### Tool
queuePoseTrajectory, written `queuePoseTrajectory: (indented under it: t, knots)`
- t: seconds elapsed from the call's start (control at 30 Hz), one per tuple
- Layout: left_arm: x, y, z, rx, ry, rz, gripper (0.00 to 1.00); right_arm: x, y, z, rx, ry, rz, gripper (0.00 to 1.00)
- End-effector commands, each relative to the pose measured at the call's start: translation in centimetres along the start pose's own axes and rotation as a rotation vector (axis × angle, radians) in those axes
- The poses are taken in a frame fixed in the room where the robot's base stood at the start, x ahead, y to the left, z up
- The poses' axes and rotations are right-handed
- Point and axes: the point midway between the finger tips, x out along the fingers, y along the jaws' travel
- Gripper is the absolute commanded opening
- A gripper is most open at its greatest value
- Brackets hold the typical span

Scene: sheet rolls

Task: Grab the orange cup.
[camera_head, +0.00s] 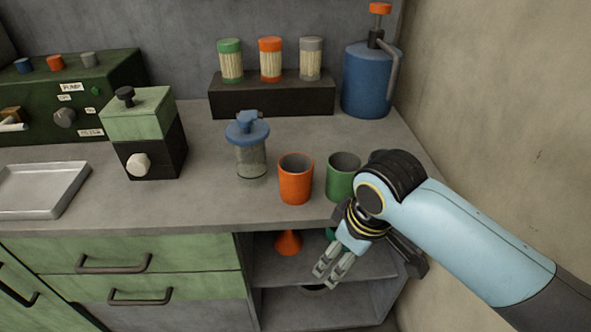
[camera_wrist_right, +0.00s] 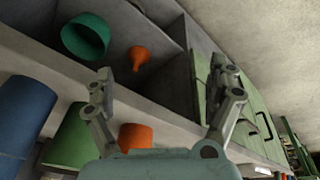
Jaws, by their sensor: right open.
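The orange cup (camera_head: 295,179) stands upright on the grey counter near its front edge, its open top showing. It also shows in the right wrist view (camera_wrist_right: 135,138), partly hidden behind my gripper's base. A green cup (camera_head: 342,174) stands just to its right. My right gripper (camera_head: 329,275) is open and empty, in front of the counter's edge, lower than the orange cup and to its right. In the right wrist view its fingers (camera_wrist_right: 168,92) are spread apart with nothing between them. My left gripper does not show.
Under the counter (camera_head: 215,200), an open shelf holds an orange funnel (camera_head: 288,243) and a green item (camera_wrist_right: 86,37). A jar with a blue lid (camera_head: 248,150) stands left of the orange cup. A blue canister (camera_head: 367,82) and a dark rack (camera_head: 270,98) stand behind.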

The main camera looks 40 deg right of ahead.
Motion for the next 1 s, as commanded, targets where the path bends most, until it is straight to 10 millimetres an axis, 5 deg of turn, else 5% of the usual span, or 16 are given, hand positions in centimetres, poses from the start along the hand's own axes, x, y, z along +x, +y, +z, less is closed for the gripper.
queuePoseTrajectory:
  t: [0.1, 0.2, 0.73, 1.0]
  knots:
    - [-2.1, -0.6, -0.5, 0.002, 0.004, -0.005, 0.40, -6.1, 0.5, -2.9, -0.051, 0.019, -0.004, 0.90]
    - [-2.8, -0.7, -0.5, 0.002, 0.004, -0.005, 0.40, -8.3, 1.2, -5.4, -0.115, 0.011, -0.020, 0.90]
    - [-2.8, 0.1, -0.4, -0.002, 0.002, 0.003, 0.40, -8.8, 5.6, -17.4, -0.368, -0.038, -0.135, 0.90]
    - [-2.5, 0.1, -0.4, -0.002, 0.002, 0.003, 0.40, -6.3, 5.8, -18.5, -0.401, -0.046, -0.161, 0.90]
